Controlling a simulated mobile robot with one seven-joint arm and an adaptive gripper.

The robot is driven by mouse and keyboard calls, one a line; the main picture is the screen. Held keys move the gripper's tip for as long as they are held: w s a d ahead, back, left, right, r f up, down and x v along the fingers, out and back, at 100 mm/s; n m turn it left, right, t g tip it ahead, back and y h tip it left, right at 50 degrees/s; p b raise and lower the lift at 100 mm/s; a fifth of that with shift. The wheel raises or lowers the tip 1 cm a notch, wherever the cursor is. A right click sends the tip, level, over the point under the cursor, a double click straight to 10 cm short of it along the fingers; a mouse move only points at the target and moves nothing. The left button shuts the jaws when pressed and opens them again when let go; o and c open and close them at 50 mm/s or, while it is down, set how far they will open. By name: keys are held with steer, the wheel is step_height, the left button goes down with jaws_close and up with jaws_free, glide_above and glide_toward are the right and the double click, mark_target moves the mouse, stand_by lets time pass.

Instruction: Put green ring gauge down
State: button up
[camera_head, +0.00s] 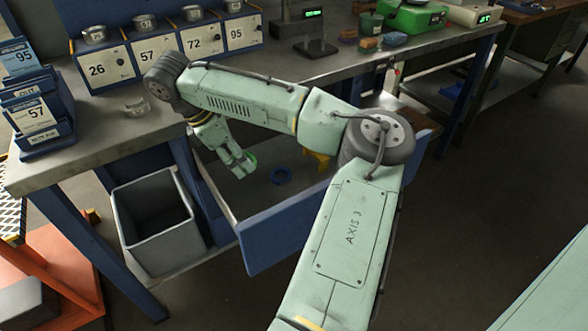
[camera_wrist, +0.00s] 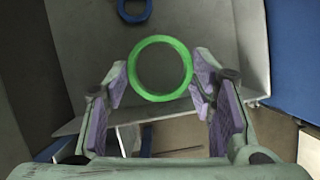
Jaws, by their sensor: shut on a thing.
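The green ring gauge (camera_wrist: 160,97) is held between the two fingertips of my gripper (camera_wrist: 160,76) in the wrist view. In the head view my gripper (camera_head: 242,169) points down into the open drawer (camera_head: 290,232). Only a small green part of the ring gauge (camera_head: 251,157) shows there beside the fingers. The drawer's grey floor (camera_wrist: 190,22) lies behind the ring in the wrist view. I cannot tell whether the ring touches the floor.
A blue ring (camera_head: 281,182) lies in the drawer, right of my gripper; it also shows in the wrist view (camera_wrist: 134,19). A grey bin (camera_head: 160,228) stands left of the drawer. The bench top (camera_head: 90,142) is above.

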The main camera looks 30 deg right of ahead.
steer(key=f, duration=0.5)
steer(key=f+p, duration=0.1)
steer(key=f, duration=0.5)
steer(key=shift+w+d, duration=0.1)
steer(key=shift+w, duration=0.1)
steer(key=shift+f, duration=0.6)
steer(key=o, duration=1.3)
steer(key=shift+o, duration=0.2)
steer(key=shift+r, duration=0.1)
steer(key=shift+r, duration=0.2)
steer(key=s+b+v, duration=0.1)
steer(key=v, duration=1.1)
steer(key=shift+w+r, duration=0.4)
steer(key=shift+w, duration=0.05)
